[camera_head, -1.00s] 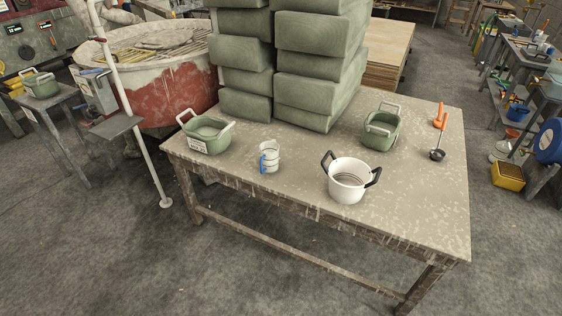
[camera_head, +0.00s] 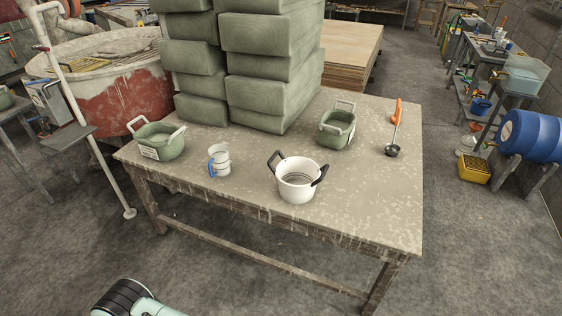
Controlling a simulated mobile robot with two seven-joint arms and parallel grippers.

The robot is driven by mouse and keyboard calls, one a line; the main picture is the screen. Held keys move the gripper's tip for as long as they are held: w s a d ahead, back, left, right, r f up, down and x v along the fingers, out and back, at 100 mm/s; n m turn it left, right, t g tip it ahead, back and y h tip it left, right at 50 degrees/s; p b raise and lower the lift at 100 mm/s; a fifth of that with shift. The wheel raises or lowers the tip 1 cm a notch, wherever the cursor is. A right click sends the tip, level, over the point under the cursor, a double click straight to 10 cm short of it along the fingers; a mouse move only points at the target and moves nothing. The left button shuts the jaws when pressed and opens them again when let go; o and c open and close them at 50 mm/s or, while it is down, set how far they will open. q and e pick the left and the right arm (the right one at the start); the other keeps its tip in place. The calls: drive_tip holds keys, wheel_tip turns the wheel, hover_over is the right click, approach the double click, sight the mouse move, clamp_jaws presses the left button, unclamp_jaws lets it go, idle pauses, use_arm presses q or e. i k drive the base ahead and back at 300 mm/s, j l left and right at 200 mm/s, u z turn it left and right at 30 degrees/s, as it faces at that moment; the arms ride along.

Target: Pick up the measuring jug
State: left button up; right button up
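The measuring jug (camera_head: 222,159) is a small clear or whitish jug with a blue handle on its left side. It stands upright near the front left edge of the table (camera_head: 370,210), between a green pot and a white pot. Part of my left arm shows at the bottom left of the head view, well in front of the table and apart from the jug. Neither of my grippers is in view.
A green two-handled pot (camera_head: 160,141) stands left of the jug, a white pot with black handles (camera_head: 297,181) right of it. Another green pot (camera_head: 337,128), a ladle (camera_head: 393,149) and stacked green blocks (camera_head: 262,100) are farther back. The table's front right is clear.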

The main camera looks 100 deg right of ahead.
sight(220, 162)
drive_tip(key=z, duration=1.4)
drive_tip(key=k+l, duration=0.05)
